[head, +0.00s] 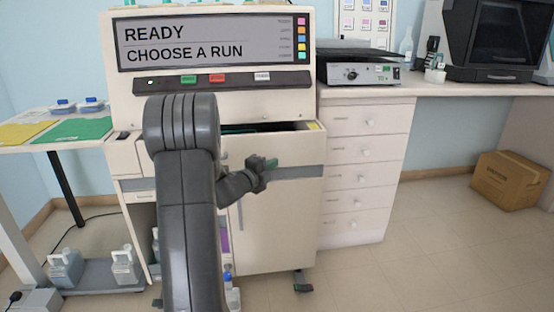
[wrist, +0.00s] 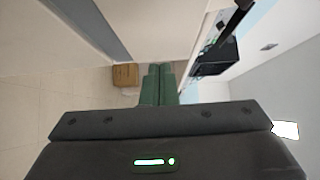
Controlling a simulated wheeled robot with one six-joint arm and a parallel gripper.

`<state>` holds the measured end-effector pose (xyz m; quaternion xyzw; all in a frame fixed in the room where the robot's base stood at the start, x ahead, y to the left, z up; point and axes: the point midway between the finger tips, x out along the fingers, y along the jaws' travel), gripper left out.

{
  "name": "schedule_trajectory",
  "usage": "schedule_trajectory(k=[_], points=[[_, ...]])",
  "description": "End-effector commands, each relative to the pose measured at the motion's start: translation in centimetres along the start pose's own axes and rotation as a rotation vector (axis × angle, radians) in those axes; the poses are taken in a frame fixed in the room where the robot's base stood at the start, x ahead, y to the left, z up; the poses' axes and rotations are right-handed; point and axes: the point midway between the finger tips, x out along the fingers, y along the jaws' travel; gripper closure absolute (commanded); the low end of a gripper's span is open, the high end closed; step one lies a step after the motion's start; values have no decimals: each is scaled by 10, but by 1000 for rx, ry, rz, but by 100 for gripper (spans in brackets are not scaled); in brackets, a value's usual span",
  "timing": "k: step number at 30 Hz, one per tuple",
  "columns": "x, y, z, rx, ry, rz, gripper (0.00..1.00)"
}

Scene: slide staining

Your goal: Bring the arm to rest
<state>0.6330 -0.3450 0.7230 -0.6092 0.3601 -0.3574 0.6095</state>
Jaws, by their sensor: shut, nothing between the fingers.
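My gripper (head: 268,163) is in front of the staining machine (head: 272,222), near the grey band across its front. Its green fingers are together and empty, and they point to the right in the head view. In the wrist view the two fingers (wrist: 158,84) lie side by side. My dark grey arm covers the left middle of the machine's front. The machine's screen (head: 212,40) reads "READY" and "CHOOSE A RUN". Below the screen are a green button (head: 188,79), a red button (head: 217,77) and a white button (head: 262,76).
A cardboard box (head: 510,181) sits on the floor at right. A side table with a green mat (head: 75,130) is at left.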

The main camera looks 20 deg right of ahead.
Motion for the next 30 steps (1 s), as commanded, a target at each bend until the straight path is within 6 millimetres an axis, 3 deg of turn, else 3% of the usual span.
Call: schedule_trajectory(k=[6, 12, 23, 30], points=[[-39, -2, 1, 0, -2, 0, 100], [-53, -1, 0, 0, 0, 0, 100], [-53, 0, -1, 1, 1, 0, 100], [-30, 2, -1, 2, 4, -1, 100]])
